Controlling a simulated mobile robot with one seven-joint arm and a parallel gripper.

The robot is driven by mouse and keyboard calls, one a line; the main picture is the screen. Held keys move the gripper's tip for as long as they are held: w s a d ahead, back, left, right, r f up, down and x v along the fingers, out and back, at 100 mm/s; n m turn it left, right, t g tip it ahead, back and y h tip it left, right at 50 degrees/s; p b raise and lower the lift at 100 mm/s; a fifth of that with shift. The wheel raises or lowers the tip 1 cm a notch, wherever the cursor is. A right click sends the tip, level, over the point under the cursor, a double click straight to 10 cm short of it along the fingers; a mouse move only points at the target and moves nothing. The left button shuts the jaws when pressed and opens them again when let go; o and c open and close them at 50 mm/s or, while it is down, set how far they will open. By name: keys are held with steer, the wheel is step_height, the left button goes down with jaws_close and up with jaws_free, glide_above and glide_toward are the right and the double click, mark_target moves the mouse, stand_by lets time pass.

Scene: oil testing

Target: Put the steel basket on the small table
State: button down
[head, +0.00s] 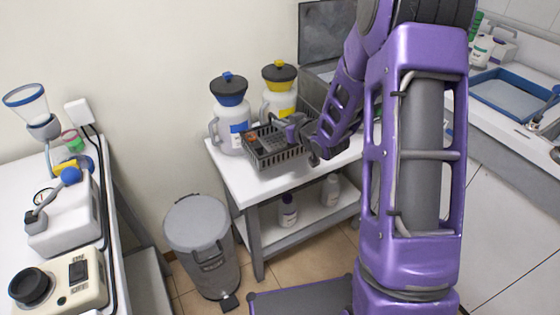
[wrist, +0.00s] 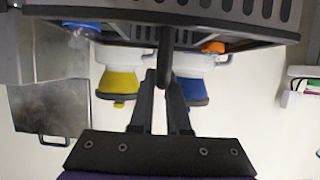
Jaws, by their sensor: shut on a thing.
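The steel basket (head: 278,153), a dark grey slotted tray with small items inside, is over the front part of the small table's white top (head: 237,180) in the head view. Whether its base touches the top is unclear. My gripper (head: 302,129) reaches in from the right at the basket. In the wrist view the basket (wrist: 200,18) fills the top of the picture. My gripper's fingers (wrist: 165,78) close around a dark bar of it. An orange item (wrist: 213,46) and a clear-and-blue item show at its rim.
Two white jugs, one blue-lidded (head: 230,115) and one yellow-lidded (head: 279,92), stand behind the basket. A dark-screened device (head: 327,38) is at the back. Bottles stand on the lower shelf (head: 275,232). A grey bin (head: 199,235) stands left of the table. A blue tray (head: 510,98) lies on the right counter.

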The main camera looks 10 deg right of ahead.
mark_target(276, 142)
step_height(276, 142, down, 8)
steer(key=shift+f+b, duration=0.2)
steer(key=shift+b, duration=0.45)
steer(key=c, duration=0.9)
jaws_free()
steer(key=shift+f, duration=0.1)
steer(key=shift+r, duration=0.2)
steer(key=p+v, duration=0.1)
steer(key=v, duration=1.1)
steer(key=shift+a, duration=0.1)
